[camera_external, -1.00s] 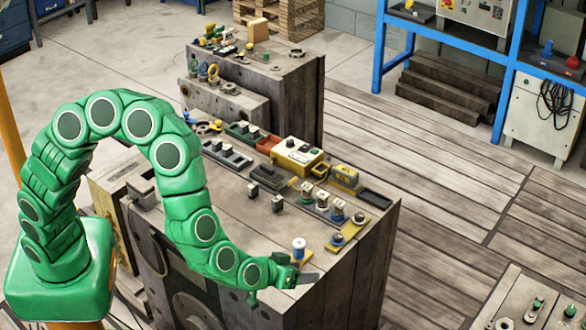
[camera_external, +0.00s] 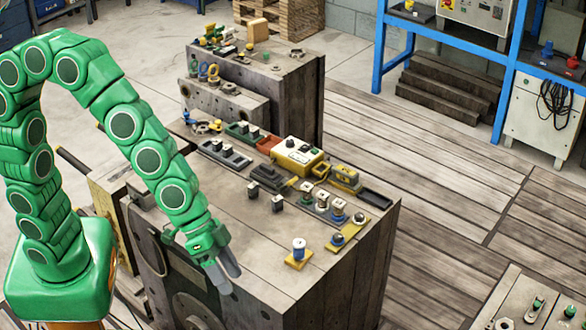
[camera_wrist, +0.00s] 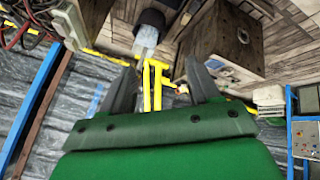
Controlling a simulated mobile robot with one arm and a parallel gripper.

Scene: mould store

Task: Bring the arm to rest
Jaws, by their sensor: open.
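My green segmented arm curves up from its base at the left of the outside view. My gripper (camera_external: 226,274) hangs at its end, pointing down and right, just off the front left edge of the near wooden block (camera_external: 345,262). Its two grey fingers are apart with nothing between them. In the wrist view the fingers of my gripper (camera_wrist: 163,92) are spread, with only distant background between them.
On the block's top stand a blue-and-white piece on a yellow base (camera_external: 299,252), a yellow-and-white box (camera_external: 297,156), several small switches and a dark tray (camera_external: 375,198). A second block (camera_external: 290,95) stands behind. The front left of the top is bare.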

